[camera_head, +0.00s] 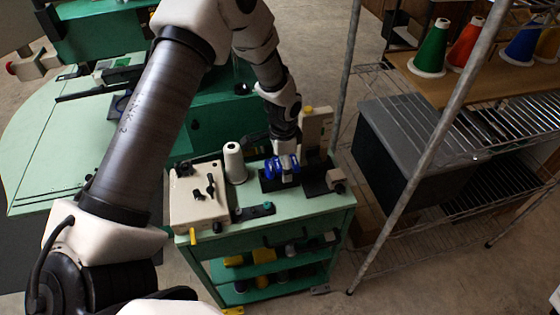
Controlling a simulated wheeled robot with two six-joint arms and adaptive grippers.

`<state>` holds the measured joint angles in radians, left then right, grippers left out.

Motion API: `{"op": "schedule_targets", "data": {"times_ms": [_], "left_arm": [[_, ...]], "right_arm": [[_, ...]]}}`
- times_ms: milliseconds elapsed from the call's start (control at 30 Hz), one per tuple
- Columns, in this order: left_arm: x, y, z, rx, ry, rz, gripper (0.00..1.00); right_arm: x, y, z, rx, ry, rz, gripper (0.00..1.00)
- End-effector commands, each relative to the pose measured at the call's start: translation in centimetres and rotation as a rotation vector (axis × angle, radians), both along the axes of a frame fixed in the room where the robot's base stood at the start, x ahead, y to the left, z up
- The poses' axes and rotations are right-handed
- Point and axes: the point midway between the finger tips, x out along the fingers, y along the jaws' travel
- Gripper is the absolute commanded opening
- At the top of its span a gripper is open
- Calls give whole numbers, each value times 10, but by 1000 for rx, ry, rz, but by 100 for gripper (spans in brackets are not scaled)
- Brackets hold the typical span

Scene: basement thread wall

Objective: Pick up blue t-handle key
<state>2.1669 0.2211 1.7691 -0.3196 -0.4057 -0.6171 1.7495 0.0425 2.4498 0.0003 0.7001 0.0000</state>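A small cart with a green top (240,222) stands in the middle of the view. My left arm comes in from the lower left, arches over and reaches down to the cart's back right. Its gripper (284,158) is at a bright blue object (281,167) above a dark block on the cart top. The blue object looks like the t-handle key, but its shape is too small and covered to be sure. I cannot tell whether the fingers are open or closed on it. My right gripper is not in view.
A beige box with black parts (199,197), a white thread cone (235,163) and a beige upright device (316,130) crowd the cart top. A wire rack (460,140) with a grey bin (405,130) stands close on the right. A green machine table (50,140) is left.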

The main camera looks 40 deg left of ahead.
Motion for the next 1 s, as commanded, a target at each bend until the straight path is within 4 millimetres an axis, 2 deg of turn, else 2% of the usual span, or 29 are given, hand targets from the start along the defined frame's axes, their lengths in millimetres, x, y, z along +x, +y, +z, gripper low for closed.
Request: {"op": "schedule_targets", "data": {"times_ms": [100,300,333,467,500,533,633,667,867,1000], "left_arm": [[-1,1,-15,-1,2,1,94],[0,1,-19,-1,-2,1,94],[0,1,-19,-1,-2,1,90],[0,1,-18,-1,-1,1,44],[0,1,-18,-1,-1,1,30],[0,1,-18,-1,-1,1,20],[0,1,-19,-1,-1,1,20],[0,1,-19,-1,-1,1,14],[0,1,-16,-1,0,2,13],[1,0,6,-1,-4,2,13]], "right_arm": [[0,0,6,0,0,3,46],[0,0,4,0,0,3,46],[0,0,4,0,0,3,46],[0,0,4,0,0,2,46],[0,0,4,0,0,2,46],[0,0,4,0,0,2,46],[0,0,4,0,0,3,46],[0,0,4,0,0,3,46],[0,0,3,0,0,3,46],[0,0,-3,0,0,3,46]]}}
